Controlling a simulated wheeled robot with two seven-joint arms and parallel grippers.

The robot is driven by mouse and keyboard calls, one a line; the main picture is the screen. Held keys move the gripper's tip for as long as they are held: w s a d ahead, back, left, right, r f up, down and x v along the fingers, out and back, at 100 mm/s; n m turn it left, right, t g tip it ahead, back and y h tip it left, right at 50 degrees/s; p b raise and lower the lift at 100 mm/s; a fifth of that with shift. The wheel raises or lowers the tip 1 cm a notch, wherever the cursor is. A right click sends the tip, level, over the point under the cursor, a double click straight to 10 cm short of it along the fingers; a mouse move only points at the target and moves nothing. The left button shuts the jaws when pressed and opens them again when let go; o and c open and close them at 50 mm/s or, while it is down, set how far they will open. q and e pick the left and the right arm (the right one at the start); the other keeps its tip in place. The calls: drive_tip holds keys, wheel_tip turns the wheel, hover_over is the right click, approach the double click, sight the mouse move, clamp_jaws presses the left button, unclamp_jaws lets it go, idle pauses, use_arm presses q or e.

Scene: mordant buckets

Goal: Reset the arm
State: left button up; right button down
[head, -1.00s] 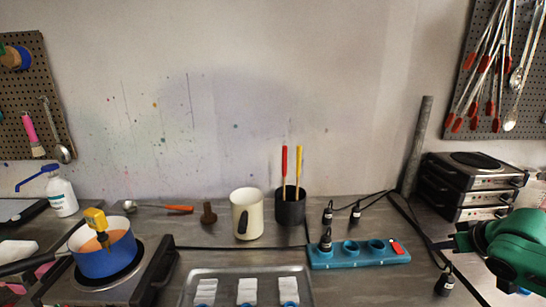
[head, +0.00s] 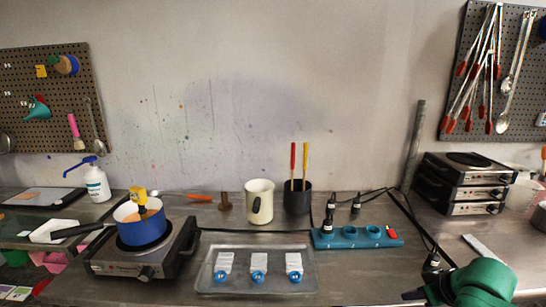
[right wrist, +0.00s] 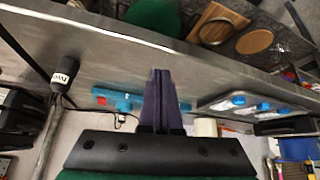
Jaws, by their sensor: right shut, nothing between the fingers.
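My right arm is green and shows at the bottom right of the head view, with the dark right gripper (head: 414,294) pointing left near the table's front edge. In the right wrist view the two dark fingers (right wrist: 160,98) are together and hold nothing. The blue power strip (head: 357,238) lies on the table behind the gripper, apart from it. A black plug (head: 432,263) with a cable is close behind my right arm. My left gripper is in neither view.
A metal tray (head: 256,289) with white strips and blue rings lies at front middle. A blue pot (head: 141,232) sits on a hotplate (head: 135,266) at left. A cream pitcher (head: 259,205) and black cup (head: 298,202) stand at the back. Stacked hotplates (head: 463,190) stand at right.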

drive_tip(key=s+a+f+n+g, duration=0.1)
drive_tip(key=s+a+f, duration=0.4)
drive_tip(key=a, duration=0.2)
drive_tip(key=s+a+f+n, duration=0.1)
drive_tip(key=s+a+f, duration=0.45)
drive_tip(key=a, duration=0.25)
drive_tip(key=s+d+m+g+h, duration=0.1)
drive_tip(key=s+d+m+g, duration=0.15)
drive_tip(key=s, duration=0.55)
drive_tip(key=s+d+f, duration=0.1)
drive_tip(key=s+f, duration=0.1)
drive_tip(key=f, duration=1.1)
drive_tip(key=s+f, duration=0.2)
drive_tip(key=f, duration=1.1)
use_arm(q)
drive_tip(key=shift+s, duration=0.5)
use_arm(e)
drive_tip(key=s+d+f+g, duration=0.2)
drive_tip(key=s+f, duration=1)
drive_tip(key=s, duration=0.4)
drive_tip(key=shift+d+f, duration=0.2)
drive_tip(key=shift+d, duration=0.2)
